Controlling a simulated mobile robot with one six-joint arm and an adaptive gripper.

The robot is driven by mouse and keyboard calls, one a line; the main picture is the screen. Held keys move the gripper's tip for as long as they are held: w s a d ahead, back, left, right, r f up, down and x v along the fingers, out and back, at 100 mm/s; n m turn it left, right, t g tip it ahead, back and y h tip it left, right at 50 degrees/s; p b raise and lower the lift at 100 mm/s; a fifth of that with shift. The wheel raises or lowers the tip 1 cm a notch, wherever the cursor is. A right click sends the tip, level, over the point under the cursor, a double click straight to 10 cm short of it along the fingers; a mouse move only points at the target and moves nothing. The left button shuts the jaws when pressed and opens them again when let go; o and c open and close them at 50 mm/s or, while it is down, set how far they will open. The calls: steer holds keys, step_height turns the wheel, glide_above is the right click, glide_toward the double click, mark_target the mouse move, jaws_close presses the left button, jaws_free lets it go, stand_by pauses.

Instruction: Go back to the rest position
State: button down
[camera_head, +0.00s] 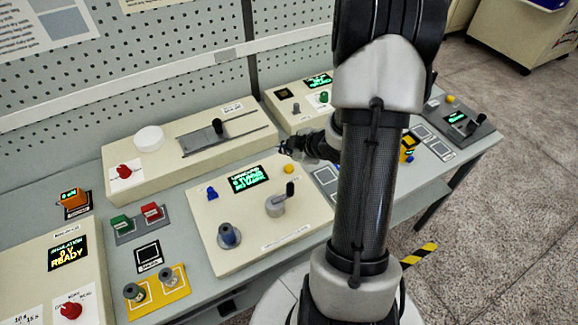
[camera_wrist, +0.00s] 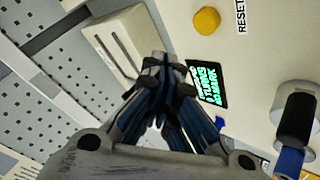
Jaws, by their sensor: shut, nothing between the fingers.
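My gripper (camera_head: 287,148) is above the workbench, over the top edge of the winding panel (camera_head: 205,262). In the wrist view my gripper (camera_wrist: 163,62) has its fingertips together, with nothing between them. The panel carries a green-lit display (camera_head: 248,179), a crank with a dark handle (camera_head: 276,206), a blue-topped spindle knob (camera_head: 229,236) and a yellow button (camera_head: 289,169). In the wrist view the display (camera_wrist: 207,82) and yellow button (camera_wrist: 207,20) lie just beyond the fingertips. The gripper appears apart from the panel.
Behind is a long box with a slider (camera_head: 217,127), white disc (camera_head: 149,139) and red knob (camera_head: 124,171). A pegboard (camera_head: 180,60) rises at the back. An insulation panel (camera_head: 90,290) is at lower left. A grey device (camera_head: 462,125) sits at right. Open floor (camera_head: 520,200) lies right.

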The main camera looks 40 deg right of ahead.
stand_by(0.5)
steer(key=s+a+r+m+g+h+b, duration=0.15)
steer(key=a+r, duration=0.25)
steer(key=r, duration=0.4)
steer(key=s+a+r+m+g+h, duration=0.1)
steer(key=a+r+m+h, duration=0.15)
steer(key=r, duration=0.45)
steer(key=s+a+r+m+g+y, duration=0.1)
steer(key=s+a+r+m+y, duration=0.1)
steer(key=s+a, duration=0.6)
steer(key=s+a+r+m+g+y, duration=0.1)
steer(key=s+a+r+m+y, duration=0.1)
steer(key=s+a, duration=0.7)
steer(key=a+r, duration=0.1)
steer(key=a, duration=0.1)
steer(key=shift+s+a+m, duration=0.2)
steer(key=shift+a+m, duration=0.1)
